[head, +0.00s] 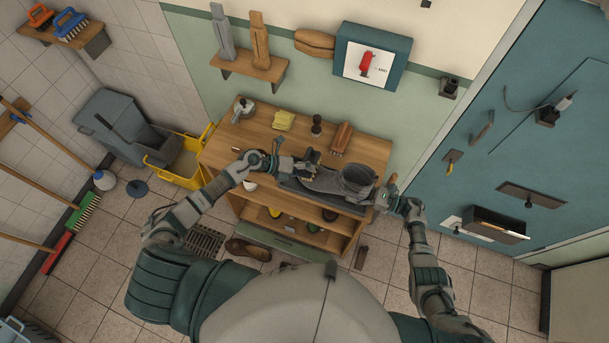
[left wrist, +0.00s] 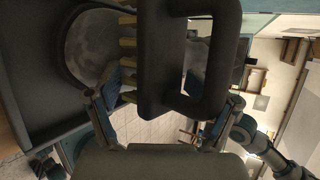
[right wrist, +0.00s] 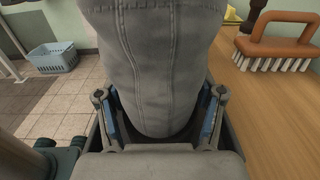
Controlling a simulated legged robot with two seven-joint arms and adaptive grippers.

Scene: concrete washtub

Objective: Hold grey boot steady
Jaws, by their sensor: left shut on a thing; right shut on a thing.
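The grey boot (head: 352,182) lies on the dark tray (head: 318,203) at the front of the wooden bench, toe to the left. My right gripper (head: 385,196) is shut on the boot's right end. In the right wrist view the grey upper (right wrist: 150,65) fills the gap between the right fingers (right wrist: 160,108). My left gripper (head: 293,168) is shut on a black-handled brush (left wrist: 165,50) with yellowish bristles, at the boot's toe end. Whether the bristles touch the boot is unclear. A rounded grey surface (left wrist: 95,45), seemingly the boot, is partly hidden behind the brush.
A brown brush (head: 342,138) with white bristles, a small round brush (head: 316,126) and a yellow cloth (head: 283,120) stand at the back of the wooden bench (head: 262,127). A yellow mop bucket (head: 182,165) is to its left. A blue-green door (head: 520,110) is to the right.

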